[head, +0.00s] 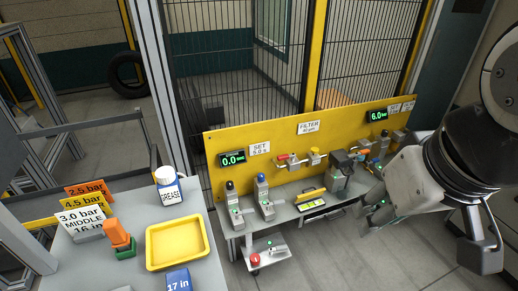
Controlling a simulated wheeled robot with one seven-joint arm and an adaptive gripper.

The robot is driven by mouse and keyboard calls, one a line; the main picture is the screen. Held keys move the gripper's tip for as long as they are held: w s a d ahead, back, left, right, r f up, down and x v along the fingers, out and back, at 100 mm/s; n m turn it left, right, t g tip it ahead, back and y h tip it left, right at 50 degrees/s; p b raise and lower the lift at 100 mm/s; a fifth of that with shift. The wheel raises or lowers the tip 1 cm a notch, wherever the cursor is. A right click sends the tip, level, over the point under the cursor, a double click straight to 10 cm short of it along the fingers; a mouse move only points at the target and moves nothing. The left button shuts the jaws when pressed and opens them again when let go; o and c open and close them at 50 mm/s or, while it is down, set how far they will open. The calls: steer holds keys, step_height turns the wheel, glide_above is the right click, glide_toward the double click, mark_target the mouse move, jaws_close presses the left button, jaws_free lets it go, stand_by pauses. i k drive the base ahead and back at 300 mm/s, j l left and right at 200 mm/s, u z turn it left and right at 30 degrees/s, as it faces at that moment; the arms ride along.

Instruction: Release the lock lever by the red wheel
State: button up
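A small red round part (255,260), which looks like the red wheel, sits at the left end of a low white shelf (276,260) under the bench. A small grey fitting (271,249) with a green spot is beside it; I cannot tell whether it is the lock lever or how it is set. My gripper (372,200) is at the right, in front of the bench's right part, well to the right of the red part and apart from it. Its fingertips are small and partly overlapped by my arm, so its opening is unclear.
A yellow panel (230,185) with displays, a red-handled valve (285,158) and several fittings stands behind the bench (287,213). At the left, a table (215,262) holds a yellow tray (150,265), a grease can (168,187) and signs. Floor in front of the bench is clear.

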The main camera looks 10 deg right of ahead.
mark_target(280, 248)
steer(key=l+u, duration=0.5)
steer(key=l, duration=0.8)
steer(key=k, duration=0.05)
